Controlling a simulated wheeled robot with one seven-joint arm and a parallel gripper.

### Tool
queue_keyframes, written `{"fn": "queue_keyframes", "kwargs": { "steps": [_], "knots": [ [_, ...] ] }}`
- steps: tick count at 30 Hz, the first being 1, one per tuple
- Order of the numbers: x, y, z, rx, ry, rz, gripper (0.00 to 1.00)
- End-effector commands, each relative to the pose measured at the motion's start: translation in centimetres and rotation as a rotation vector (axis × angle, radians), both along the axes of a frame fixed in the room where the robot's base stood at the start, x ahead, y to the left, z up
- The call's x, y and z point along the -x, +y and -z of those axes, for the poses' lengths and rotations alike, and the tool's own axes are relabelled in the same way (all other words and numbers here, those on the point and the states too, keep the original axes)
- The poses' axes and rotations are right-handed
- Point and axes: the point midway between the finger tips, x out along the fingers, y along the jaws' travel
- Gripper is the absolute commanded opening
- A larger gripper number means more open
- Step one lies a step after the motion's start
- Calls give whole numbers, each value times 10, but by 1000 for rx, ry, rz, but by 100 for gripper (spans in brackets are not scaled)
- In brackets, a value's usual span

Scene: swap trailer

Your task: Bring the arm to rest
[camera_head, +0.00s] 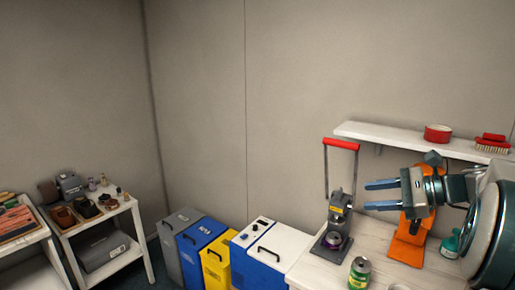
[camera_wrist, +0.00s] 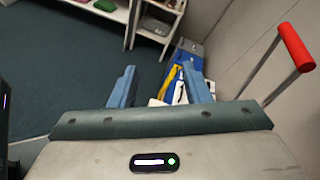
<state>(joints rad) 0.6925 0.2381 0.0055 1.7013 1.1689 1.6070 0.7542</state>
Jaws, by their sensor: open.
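My gripper (camera_head: 381,195) is at the right of the head view, above the white worktop (camera_head: 328,272), with its two blue fingers pointing left. The fingers are apart with nothing between them. In the wrist view my gripper (camera_wrist: 160,90) shows its two blue fingers spread, with dark floor and coloured bins beyond. My arm extends to the right edge of the head view and hides part of the worktop and the wall behind it.
A press with a red handle (camera_head: 341,144) stands left of my gripper. An orange stand (camera_head: 408,246) and a green can (camera_head: 360,273) are close by. A wall shelf (camera_head: 395,138) is above. Bins (camera_head: 202,236) stand left of the worktop; carts are farther left.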

Motion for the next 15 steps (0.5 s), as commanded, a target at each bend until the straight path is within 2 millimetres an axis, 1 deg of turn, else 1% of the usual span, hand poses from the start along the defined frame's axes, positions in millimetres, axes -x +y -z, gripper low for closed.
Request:
{"fn": "queue_keyframes", "kwargs": {
  "steps": [1, 5, 6, 8, 9, 11, 12, 15],
  "knots": [
    [7, 18, 5, 58, -3, -34, 43],
    [35, 65, 28, 271, -26, -154, 43],
    [47, 79, 37, 351, -40, -203, 43],
    [67, 96, 51, 472, -69, -283, 43],
    [80, 106, 60, 551, -91, -337, 43],
    [100, 118, 73, 669, -131, -426, 43],
    [114, 124, 82, 748, -162, -487, 43],
    [147, 134, 103, 942, -252, -648, 43]
  ]
}}
